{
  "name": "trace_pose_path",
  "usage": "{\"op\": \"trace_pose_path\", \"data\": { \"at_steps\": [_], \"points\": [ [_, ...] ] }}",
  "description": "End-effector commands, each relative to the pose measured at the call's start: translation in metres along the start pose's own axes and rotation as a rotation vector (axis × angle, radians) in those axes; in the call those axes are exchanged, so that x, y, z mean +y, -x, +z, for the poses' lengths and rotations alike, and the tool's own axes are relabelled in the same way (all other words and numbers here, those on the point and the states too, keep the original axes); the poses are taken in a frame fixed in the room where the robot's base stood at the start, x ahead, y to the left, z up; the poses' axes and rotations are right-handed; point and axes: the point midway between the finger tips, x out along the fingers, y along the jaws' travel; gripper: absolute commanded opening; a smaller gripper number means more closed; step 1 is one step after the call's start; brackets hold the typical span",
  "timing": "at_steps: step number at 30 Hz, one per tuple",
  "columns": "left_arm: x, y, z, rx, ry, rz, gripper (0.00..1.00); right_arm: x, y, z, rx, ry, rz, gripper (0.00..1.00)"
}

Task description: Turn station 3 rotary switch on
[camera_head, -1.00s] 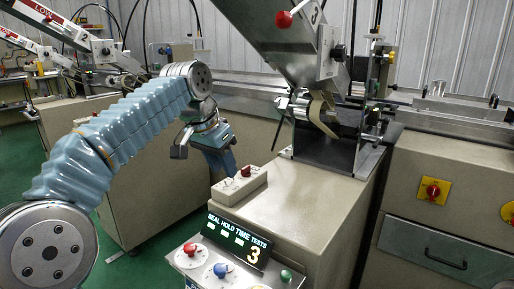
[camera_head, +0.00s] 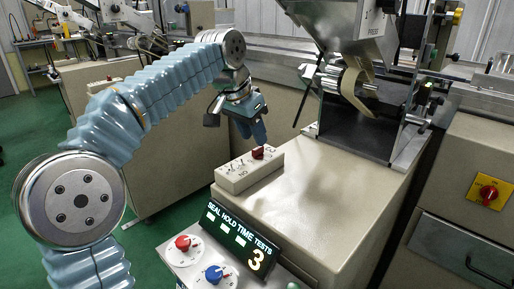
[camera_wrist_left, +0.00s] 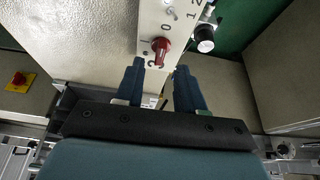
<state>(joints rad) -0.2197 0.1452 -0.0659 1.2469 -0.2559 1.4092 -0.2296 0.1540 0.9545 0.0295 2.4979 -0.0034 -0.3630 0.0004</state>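The station 3 switch box (camera_head: 235,180) is a pale box on top of the beige machine, with a red rotary knob (camera_head: 258,152) at its far end and small toggles in front of it. My left gripper (camera_head: 256,132) hangs just behind and above the red knob, fingers pointing down. In the left wrist view the gripper (camera_wrist_left: 160,67) is open, its two blue fingers apart, with the red knob (camera_wrist_left: 160,46) just beyond the tips, nearer the left finger. The gap between is empty. I cannot tell whether a finger touches the knob. My right gripper is not in view.
A panel reading "3" (camera_head: 240,240) with a red dial (camera_head: 183,243) and a blue dial (camera_head: 214,273) stands in front of the box. The sealing head (camera_head: 350,85) rises at the right. A red switch on a yellow plate (camera_head: 488,193) is far right.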

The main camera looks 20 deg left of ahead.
Motion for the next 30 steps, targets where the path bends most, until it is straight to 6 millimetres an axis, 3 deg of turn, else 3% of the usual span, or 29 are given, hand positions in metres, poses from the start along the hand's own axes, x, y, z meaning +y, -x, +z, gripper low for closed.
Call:
{"op": "trace_pose_path", "data": {
  "at_steps": [1, 6, 17, 18, 25, 30],
  "points": [
    [0.0, -0.012, 0.001, -0.004, 0.0, 0.001, 0.38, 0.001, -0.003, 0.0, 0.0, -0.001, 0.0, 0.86],
    [0.0, -0.033, 0.001, -0.002, 0.001, 0.0, 0.38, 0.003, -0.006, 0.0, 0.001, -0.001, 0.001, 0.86],
    [0.0, -0.04, 0.0, 0.0, 0.001, 0.0, 0.38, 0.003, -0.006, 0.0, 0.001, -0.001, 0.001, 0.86],
    [0.0, -0.04, 0.0, 0.0, 0.001, 0.0, 0.37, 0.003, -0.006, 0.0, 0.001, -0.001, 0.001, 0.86],
    [0.0, -0.039, 0.0, 0.0, 0.001, 0.0, 0.02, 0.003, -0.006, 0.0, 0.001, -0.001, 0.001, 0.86],
    [0.0, -0.039, 0.0, 0.0, 0.001, 0.0, 0.0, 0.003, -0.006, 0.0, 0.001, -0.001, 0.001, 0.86]
  ]
}}
